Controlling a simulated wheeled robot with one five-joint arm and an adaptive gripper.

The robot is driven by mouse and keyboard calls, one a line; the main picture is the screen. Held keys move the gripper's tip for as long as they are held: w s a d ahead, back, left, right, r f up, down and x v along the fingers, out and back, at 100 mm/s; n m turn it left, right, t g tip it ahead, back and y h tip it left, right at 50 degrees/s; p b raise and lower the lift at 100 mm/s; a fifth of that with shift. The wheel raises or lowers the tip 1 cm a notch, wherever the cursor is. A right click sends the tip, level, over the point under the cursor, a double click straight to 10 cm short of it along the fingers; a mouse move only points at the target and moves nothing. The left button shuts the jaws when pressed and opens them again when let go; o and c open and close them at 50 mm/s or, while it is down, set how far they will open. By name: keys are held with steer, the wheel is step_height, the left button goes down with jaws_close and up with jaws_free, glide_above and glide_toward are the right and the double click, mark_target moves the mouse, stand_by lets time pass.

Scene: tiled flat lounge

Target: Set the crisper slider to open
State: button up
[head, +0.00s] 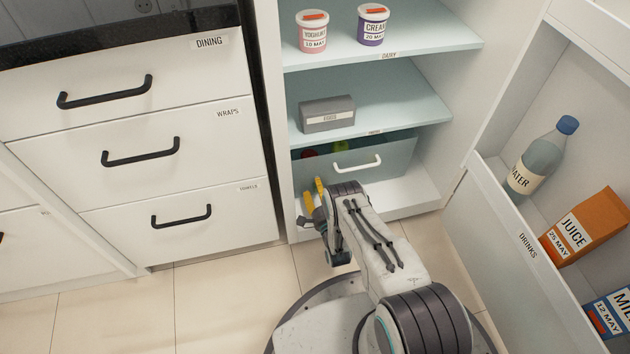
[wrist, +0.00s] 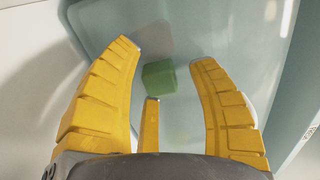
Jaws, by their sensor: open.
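The crisper drawer (head: 375,160) is a translucent blue-grey bin with a white handle at the bottom of the open fridge. In the wrist view its pale panel (wrist: 190,30) fills the middle. A small green block (wrist: 158,77) shows there between my finger tips; it may be the slider, but I cannot tell whether it is on the panel or behind it. My gripper (head: 314,190) is at the drawer's lower left. In the wrist view its yellow fingers (wrist: 165,52) are open and spread around the block, with nothing held. The slider is not clear in the head view.
Above are a grey box (head: 327,114), a yoghurt tub (head: 313,35) and a cream tub (head: 372,28) on shelves. The open fridge door (head: 500,250) at right holds a water bottle (head: 540,160) and cartons. Drawers (head: 140,155) stand at left. Some tiled floor is clear.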

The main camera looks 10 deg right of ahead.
steer(key=shift+w, duration=0.2)
steer(key=shift+c, duration=0.3)
jaws_close()
